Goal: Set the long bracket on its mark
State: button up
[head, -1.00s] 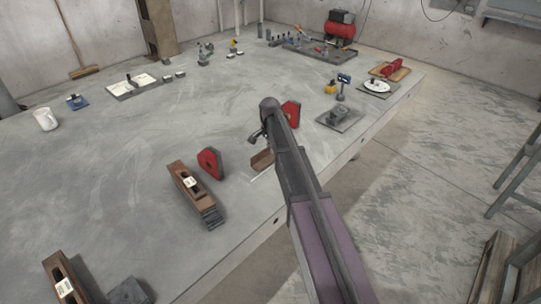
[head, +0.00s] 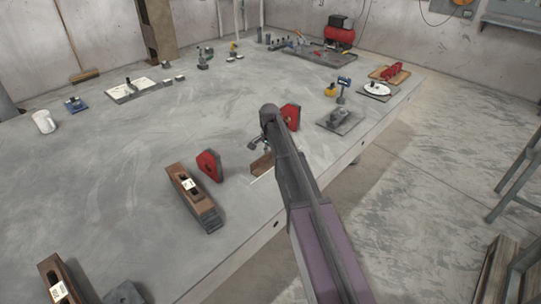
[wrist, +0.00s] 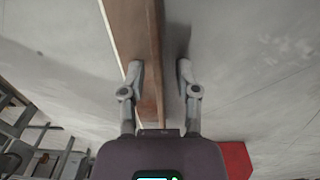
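The long bracket, a brown angle piece (head: 261,164), stands near the table's right edge, partly hidden by my arm in the head view. In the wrist view its upright flange (wrist: 154,45) runs between my fingers. A thin white line of the mark (wrist: 109,33) shows along the bracket's left edge; it also shows in the head view (head: 263,175). My gripper (wrist: 160,68) is open, with a finger on each side of the flange. A gap shows between the flange and the right finger. Contact at the left finger cannot be told.
Red triangular blocks stand left (head: 209,166) and right (head: 291,116) of the bracket. Brown labelled pieces (head: 196,200) (head: 62,282) lie toward the front left. A grey plate with a fixture (head: 340,121) is farther right. The table's middle is clear.

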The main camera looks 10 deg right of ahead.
aim_at(270, 159)
jog(key=shift+r, duration=0.1)
dwell(0.3)
notch_tip(270, 159, up, 12)
jog(key=p, duration=1.2)
jog(key=shift+w+a, duration=0.1)
dwell(0.6)
jog(key=s+n, duration=1)
jog(key=s, duration=1.9)
jog(key=shift+s+n, duration=0.15)
jog(key=shift+n, duration=0.25)
